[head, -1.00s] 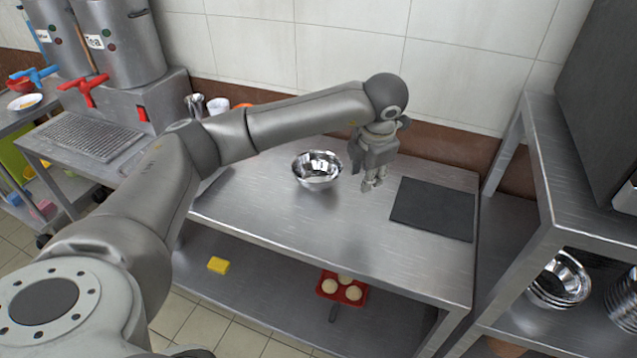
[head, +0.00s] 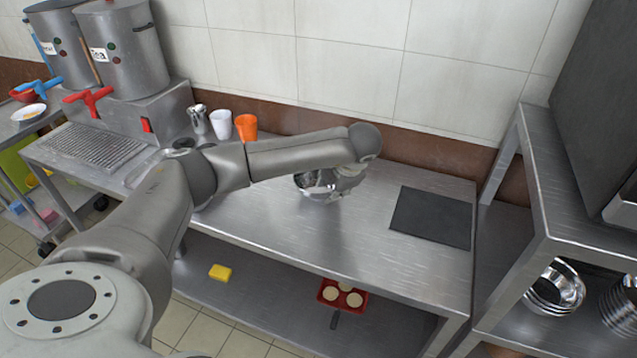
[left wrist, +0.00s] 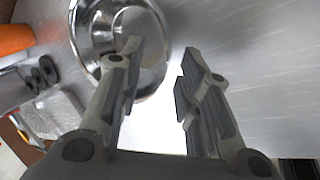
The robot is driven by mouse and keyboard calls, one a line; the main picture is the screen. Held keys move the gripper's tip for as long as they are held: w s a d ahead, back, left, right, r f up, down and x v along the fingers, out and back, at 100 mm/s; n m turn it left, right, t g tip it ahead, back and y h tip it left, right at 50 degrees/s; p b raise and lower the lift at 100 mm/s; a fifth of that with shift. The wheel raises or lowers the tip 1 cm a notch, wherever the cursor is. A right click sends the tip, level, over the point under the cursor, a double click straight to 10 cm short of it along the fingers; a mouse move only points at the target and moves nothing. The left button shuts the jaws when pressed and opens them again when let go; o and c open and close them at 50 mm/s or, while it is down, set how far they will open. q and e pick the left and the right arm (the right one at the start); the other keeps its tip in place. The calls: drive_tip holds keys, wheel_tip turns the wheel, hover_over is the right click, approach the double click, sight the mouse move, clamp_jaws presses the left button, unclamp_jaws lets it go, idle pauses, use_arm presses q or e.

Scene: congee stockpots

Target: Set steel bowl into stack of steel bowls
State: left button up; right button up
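A shiny steel bowl (head: 318,190) stands on the steel table, partly hidden by my left arm. My left gripper (head: 345,180) is down at the bowl's right side. In the left wrist view the gripper (left wrist: 160,55) is open, one finger over the inside of the bowl (left wrist: 88,30) and the other outside its right side. The rim lies between the fingers; I cannot tell whether either touches it. Stacked steel bowls (head: 553,290) are on the lower shelf at the right, with more stacked steel ware (head: 622,310) at the picture's edge. My right gripper is not in view.
A dark board (head: 432,217) lies right of the bowl. A white cup (head: 221,124), an orange cup (head: 246,127) and a metal vessel (head: 198,118) stand behind my arm. A shelf post (head: 530,262) stands before the stacked bowls. The table's front middle is clear.

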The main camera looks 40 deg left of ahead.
use_arm(q)
drive_tip(key=shift+x, duration=0.9)
clamp_jaws()
drive_tip(key=shift+r, duration=0.2)
